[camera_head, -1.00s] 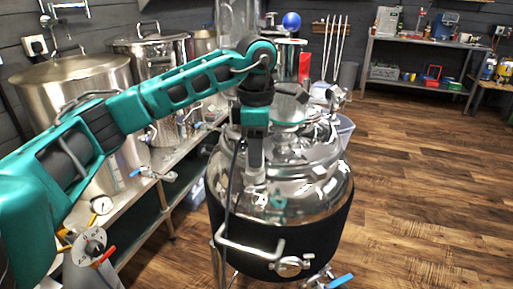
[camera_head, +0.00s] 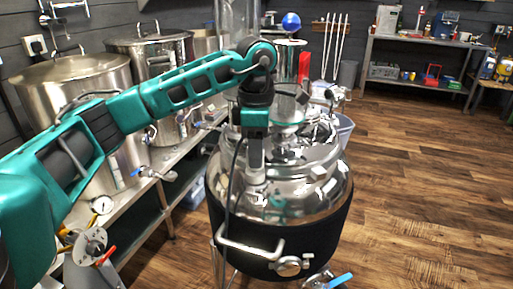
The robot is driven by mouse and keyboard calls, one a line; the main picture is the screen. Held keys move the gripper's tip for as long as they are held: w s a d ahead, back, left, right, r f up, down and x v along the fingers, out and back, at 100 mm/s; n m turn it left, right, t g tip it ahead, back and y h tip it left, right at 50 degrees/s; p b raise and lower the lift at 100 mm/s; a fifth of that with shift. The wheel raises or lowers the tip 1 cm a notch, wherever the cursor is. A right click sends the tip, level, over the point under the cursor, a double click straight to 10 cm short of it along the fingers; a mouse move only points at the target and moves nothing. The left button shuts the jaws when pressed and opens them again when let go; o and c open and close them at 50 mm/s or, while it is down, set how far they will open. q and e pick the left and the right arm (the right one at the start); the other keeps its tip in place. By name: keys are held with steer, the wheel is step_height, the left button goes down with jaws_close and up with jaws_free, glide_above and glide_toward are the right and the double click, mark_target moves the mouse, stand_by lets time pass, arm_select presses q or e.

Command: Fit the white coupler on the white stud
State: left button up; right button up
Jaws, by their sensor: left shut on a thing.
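My left gripper (camera_head: 255,172) reaches down from above to the shiny lid of the steel vessel (camera_head: 315,195). It is shut on a small pale piece at its fingertips, which I take to be the white coupler; the fingers mostly hide it. A dark hose (camera_head: 229,200) runs down from beside the gripper over the front of the vessel. The white stud cannot be made out apart from the lid's bright fittings and reflections, so I cannot tell whether coupler and stud touch. My right gripper is not in view.
Large steel pots (camera_head: 75,95) stand on a bench at the left. A shelf rack (camera_head: 420,62) stands at the back right. The wooden floor (camera_head: 430,180) at the right is clear.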

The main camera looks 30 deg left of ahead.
arm_select(q)
steer(key=shift+f+b, duration=0.4)
steer(key=shift+f, duration=0.2)
steer(key=o, duration=0.8)
step_height(320, 180, up, 9)
steer(key=p, duration=0.7)
steer(key=shift+f, duration=0.2)
steer(key=shift+r, duration=1.25)
